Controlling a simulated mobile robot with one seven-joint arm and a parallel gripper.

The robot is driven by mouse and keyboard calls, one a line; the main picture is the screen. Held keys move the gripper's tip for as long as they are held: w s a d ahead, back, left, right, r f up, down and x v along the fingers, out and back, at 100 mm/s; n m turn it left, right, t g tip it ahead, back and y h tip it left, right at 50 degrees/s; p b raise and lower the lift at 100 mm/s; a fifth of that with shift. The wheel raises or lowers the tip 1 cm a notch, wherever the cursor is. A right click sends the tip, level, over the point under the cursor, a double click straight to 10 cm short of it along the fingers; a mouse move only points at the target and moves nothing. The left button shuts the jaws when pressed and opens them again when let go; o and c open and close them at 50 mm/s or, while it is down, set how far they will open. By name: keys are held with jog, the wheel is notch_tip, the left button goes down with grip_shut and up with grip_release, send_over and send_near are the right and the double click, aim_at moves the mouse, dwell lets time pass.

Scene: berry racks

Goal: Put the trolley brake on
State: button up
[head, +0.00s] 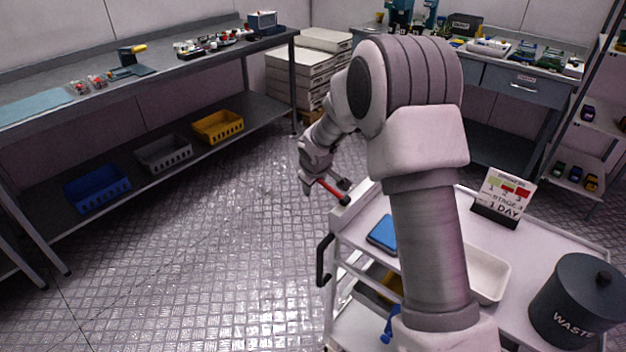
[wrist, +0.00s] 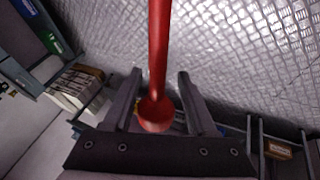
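The white trolley (head: 540,235) stands at the right in the head view, partly hidden behind my arm. A red lever (head: 333,190) sticks out from its far left corner; I take it for the brake. In the wrist view the red lever (wrist: 158,50) runs down from the top edge and ends in a round red knob (wrist: 155,115). My gripper (head: 325,186) is at the lever. In the wrist view my gripper (wrist: 160,73) is open, its fingers on either side of the lever, with gaps showing. I cannot tell whether anything touches the knob.
The trolley carries a blue item (head: 382,233), a white tray (head: 489,276), a stage sign (head: 503,193) and a dark waste bin (head: 575,305). A black handle (head: 321,262) juts from its left side. A workbench (head: 150,82) stands at the left. The metal floor (head: 220,240) between is clear.

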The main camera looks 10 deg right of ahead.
jog(key=shift+o, duration=0.8)
jog(key=shift+r, duration=0.15)
jog(key=shift+w+r, duration=0.1)
jog(key=shift+a, duration=0.1)
jog(key=p+v, duration=0.2)
jog(key=v, duration=1.5)
jog(key=shift+s, duration=0.2)
jog(key=shift+r, duration=0.2)
